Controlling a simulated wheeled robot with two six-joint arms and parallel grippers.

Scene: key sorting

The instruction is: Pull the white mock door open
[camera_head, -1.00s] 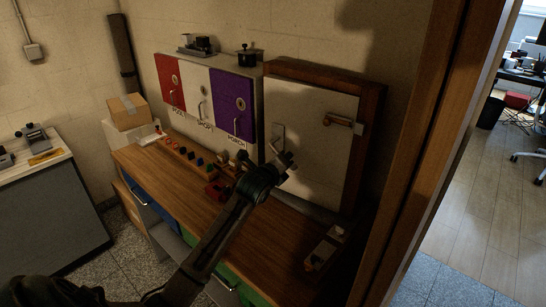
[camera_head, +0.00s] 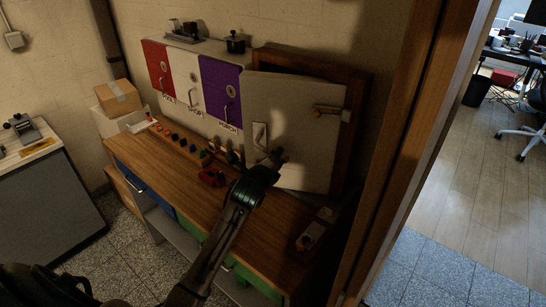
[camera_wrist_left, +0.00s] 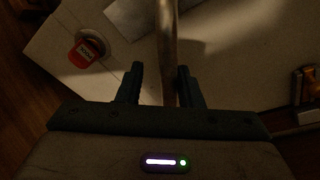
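The white mock door (camera_head: 294,100) stands ajar, its left edge swung out from its brown wooden frame (camera_head: 357,125). A metal pull handle on a plate (camera_head: 260,135) is near the door's left edge. My left gripper (camera_head: 272,160) is in front of the door at this handle. In the left wrist view the handle bar (camera_wrist_left: 168,45) runs between the fingers of my left gripper (camera_wrist_left: 161,85), close to the right finger with a gap at the left one. A red-tagged key (camera_wrist_left: 84,53) sits in the door's round lock. My right gripper is not in view.
A brass-coloured latch (camera_head: 328,110) is at the door's right side. Red, white and purple (camera_head: 220,90) panels stand to the left. Small coloured items lie on the wooden bench (camera_head: 170,165), including a red object (camera_head: 211,178). A doorway post (camera_head: 410,130) stands right.

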